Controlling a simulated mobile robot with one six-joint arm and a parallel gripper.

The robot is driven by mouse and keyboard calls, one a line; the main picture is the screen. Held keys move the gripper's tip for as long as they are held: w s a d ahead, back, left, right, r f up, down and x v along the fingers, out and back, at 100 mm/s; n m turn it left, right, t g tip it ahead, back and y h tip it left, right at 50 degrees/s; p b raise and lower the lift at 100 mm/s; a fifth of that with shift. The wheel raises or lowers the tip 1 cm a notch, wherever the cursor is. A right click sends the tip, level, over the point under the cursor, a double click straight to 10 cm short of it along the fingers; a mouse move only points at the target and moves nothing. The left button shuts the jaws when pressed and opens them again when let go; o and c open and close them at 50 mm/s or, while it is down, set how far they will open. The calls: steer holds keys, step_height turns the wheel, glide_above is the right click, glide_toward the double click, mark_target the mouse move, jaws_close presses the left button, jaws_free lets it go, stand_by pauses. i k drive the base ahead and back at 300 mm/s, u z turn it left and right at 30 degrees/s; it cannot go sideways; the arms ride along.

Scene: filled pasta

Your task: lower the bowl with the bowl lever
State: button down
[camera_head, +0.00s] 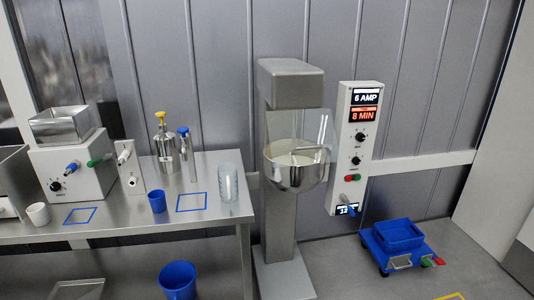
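The metal mixing bowl (293,178) hangs on the front of the grey stand mixer (278,210), under the mixer head (290,82). A clear guard (315,125) stands above the bowl's rim, and pale contents show inside the bowl. The bowl is high up against the column, well above the mixer's foot (284,280). I cannot make out the bowl lever; it may be hidden by the bowl or the column. My gripper is not in view.
A control panel (345,150) with lit displays stands right of the bowl. A blue cart (397,238) is on the floor at the right. A steel table (215,175) with cups and machines is at the left, with a blue bucket (177,280) below. Floor between mixer and cart looks clear.

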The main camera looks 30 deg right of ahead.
mark_target(345, 199)
steer(key=u, duration=0.35)
steer(key=k, duration=0.15)
steer(key=z, duration=2.65)
steer(key=i, duration=0.4)
steer(key=u, duration=0.55)
steer(key=i, duration=0.7)
steer(key=u, duration=0.5)
steer(key=i, duration=0.75)
steer(key=u, duration=0.1)
